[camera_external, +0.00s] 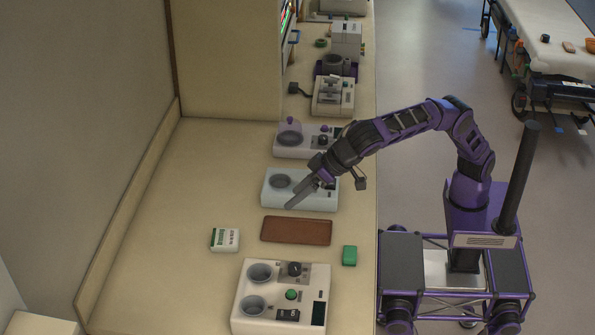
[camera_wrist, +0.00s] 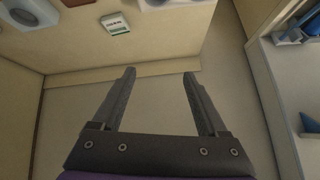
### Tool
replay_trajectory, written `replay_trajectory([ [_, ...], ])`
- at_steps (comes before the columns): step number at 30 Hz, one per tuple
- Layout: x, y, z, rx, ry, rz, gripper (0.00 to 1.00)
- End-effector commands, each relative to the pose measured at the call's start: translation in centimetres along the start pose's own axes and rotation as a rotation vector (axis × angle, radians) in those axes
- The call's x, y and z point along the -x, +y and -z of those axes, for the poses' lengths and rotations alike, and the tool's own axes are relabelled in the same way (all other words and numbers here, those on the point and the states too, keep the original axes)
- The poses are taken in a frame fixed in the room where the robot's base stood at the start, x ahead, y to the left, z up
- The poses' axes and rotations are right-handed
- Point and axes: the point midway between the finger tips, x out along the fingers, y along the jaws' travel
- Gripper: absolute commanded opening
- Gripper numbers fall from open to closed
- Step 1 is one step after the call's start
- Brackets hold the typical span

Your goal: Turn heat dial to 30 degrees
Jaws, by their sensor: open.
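No dial in view carries a readable label, so I cannot tell which one is the heat dial. A black knob (camera_external: 294,269) sits on the white device (camera_external: 240,311) nearest the camera, beside two round grey wells and a green button. A pale blue-white device (camera_external: 315,204) with a round well stands farther back; my arm hides part of its top. My gripper (camera_external: 296,197) is above this device in the external view, empty, fingers spread. The wrist view shows the open fingers (camera_wrist: 160,74) with nothing between them.
A brown mat (camera_external: 296,231), a small white-green box (camera_external: 225,240) and a green block (camera_external: 349,255) lie on the bench between the devices. Another device (camera_external: 292,152) with a purple knob stands behind. The bench's left side (camera_external: 160,220) is clear. A stretcher (camera_external: 555,50) stands far right.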

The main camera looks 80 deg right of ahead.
Motion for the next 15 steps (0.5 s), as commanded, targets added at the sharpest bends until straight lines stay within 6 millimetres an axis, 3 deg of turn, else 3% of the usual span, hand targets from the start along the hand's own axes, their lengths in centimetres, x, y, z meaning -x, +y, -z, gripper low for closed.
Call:
replay_trajectory([
  [1,-1.5,0.0,-3.3,0.02,-0.093,-0.053,0.76],
  [3,-2.8,0.3,-7.0,0.04,-0.193,-0.112,0.76],
  [6,-3.5,0.7,-10.0,0.06,-0.275,-0.162,0.76],
  [11,-4.5,1.1,-11.4,0.067,-0.304,-0.183,0.76],
  [15,-6.6,1.5,-12.0,0.067,-0.303,-0.182,0.76],
])
